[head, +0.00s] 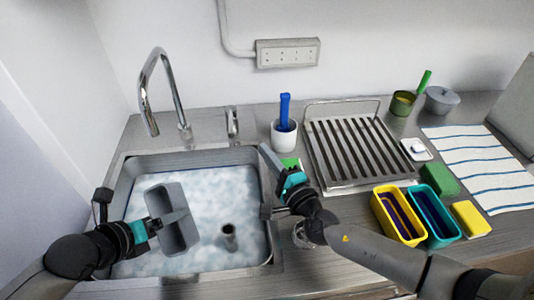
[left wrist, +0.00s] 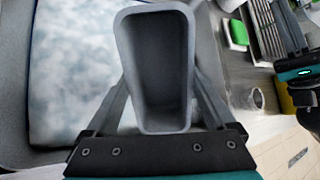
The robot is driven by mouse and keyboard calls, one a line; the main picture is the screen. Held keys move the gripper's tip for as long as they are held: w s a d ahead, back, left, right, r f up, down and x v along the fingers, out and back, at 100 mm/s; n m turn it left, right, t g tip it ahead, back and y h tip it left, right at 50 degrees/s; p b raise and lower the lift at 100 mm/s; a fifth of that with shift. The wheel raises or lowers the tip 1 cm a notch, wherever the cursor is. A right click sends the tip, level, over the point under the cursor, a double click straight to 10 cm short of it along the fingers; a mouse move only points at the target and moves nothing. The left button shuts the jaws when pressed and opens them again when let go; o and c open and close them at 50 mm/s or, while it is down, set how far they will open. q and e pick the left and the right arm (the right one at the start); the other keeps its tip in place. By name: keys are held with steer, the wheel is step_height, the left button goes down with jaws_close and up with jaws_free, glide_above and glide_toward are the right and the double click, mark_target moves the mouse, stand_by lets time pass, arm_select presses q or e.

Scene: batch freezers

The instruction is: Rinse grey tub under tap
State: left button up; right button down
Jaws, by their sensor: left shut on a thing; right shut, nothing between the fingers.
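The grey tub (head: 163,203) is a small tapered, empty-looking container over the foamy water of the sink (head: 268,240). My left gripper (head: 172,219) is shut on the tub, and the left wrist view shows a finger on each side of the tub (left wrist: 158,70). I cannot tell whether the tub's underside touches the water. The tap (head: 155,75) arches over the back left of the sink, behind the tub. No stream shows from its spout. My right gripper (head: 266,152) is shut and empty near the sink's right rim.
A white cup with a blue brush (head: 285,135) and a slatted drying rack (head: 355,150) stand right of the sink. Yellow (head: 398,235) and teal (head: 432,240) tubs sit in front of the rack. A dark upright tube (head: 228,236) stands in the water.

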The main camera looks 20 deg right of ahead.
arm_select(q)
steer(key=s+r+p, duration=0.1)
steer(key=p, duration=0.1)
steer(key=s+r+p, duration=0.1)
steer(key=s+p, duration=0.1)
steer(key=s+r+p, duration=0.2)
steer(key=shift+a, duration=0.35)
stand_by(1.4)
